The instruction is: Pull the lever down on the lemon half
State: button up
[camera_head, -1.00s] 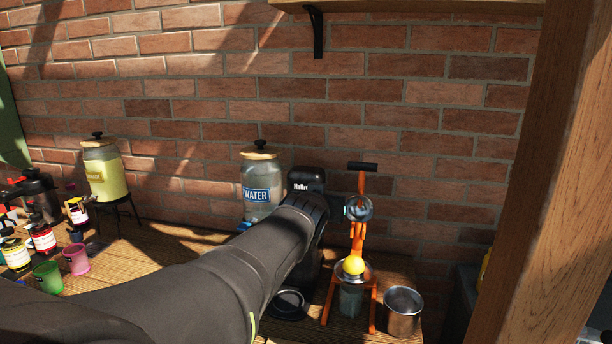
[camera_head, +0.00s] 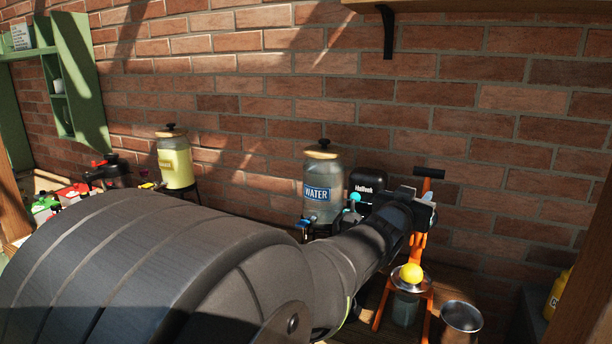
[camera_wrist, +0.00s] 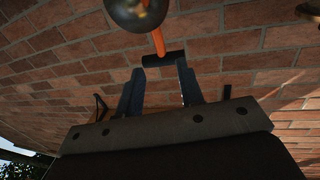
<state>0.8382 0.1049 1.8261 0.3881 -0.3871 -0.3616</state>
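The orange juicer press (camera_head: 417,245) stands on the table at right. Its lever rises to a black crossbar handle (camera_head: 429,172). A yellow lemon half (camera_head: 411,273) rests on the strainer, above a glass (camera_head: 405,308). My gripper (camera_head: 427,196) is in front of the upper lever, just below the handle, and hides the press's pivot. In the wrist view my gripper (camera_wrist: 160,68) has its fingers apart, with the black handle (camera_wrist: 163,60) near the fingertips and the orange lever (camera_wrist: 158,42) beyond. I cannot tell whether they touch.
A metal cup (camera_head: 461,318) stands right of the press. A water dispenser (camera_head: 321,188) and a black Halfeek machine (camera_head: 367,181) stand at its left. The brick wall (camera_head: 480,110) is close behind. A wooden post (camera_head: 582,305) edges the right side.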

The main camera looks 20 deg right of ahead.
aim_at(426, 184)
jog(key=x, duration=0.9)
jog(key=shift+w+d, duration=0.2)
jog(key=shift+d, duration=0.1)
grip_shut()
